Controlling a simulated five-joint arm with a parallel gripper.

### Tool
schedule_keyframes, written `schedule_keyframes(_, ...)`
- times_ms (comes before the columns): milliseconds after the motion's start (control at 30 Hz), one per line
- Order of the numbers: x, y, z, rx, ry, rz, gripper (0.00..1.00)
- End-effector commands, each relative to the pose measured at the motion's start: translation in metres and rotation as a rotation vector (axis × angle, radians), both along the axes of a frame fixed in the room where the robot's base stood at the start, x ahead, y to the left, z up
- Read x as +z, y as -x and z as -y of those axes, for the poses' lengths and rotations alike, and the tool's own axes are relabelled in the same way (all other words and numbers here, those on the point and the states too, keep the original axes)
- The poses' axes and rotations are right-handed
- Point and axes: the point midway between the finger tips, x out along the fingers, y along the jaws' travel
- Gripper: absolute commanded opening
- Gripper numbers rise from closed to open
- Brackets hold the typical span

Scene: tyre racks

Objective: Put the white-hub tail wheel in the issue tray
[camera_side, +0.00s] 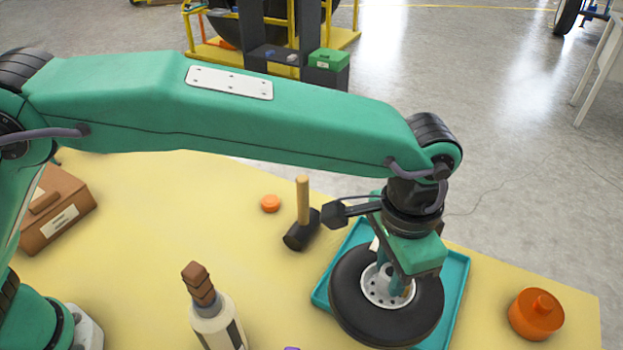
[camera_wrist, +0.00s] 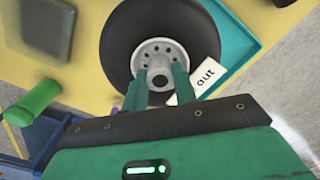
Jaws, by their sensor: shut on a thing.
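The white-hub tail wheel (camera_side: 347,297) is a black tyre with a pale, holed hub, lying flat with the hub facing up. It also shows in the wrist view (camera_wrist: 119,48). My gripper (camera_side: 398,290) points down and is shut on the wheel's hub; its two green fingers flank the central boss in the wrist view (camera_wrist: 160,78). The teal issue tray (camera_side: 457,285) is under the wheel, which hides much of it and overlaps its near-left edge. I cannot tell whether the wheel touches the tray floor.
A white bottle (camera_side: 217,328) is at the front, an orange lidded pot (camera_side: 536,318) at the right, and a brown box (camera_side: 60,215) at the left. The middle-left table is clear.

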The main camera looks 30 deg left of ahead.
Motion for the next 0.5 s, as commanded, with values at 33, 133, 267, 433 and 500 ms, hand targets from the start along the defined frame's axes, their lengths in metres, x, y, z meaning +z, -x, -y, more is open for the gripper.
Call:
schedule_keyframes(33,0.000,-0.003,-0.001,0.002,0.002,0.002,0.00)
schedule_keyframes(133,-0.005,-0.011,-0.003,0.003,0.002,0.002,0.00)
schedule_keyframes(267,-0.015,-0.027,-0.007,0.004,0.002,0.002,0.00)
schedule_keyframes(433,-0.031,-0.052,-0.014,0.004,0.001,0.001,0.00)
schedule_keyframes(500,-0.037,-0.062,-0.017,0.003,0.001,0.001,0.00)
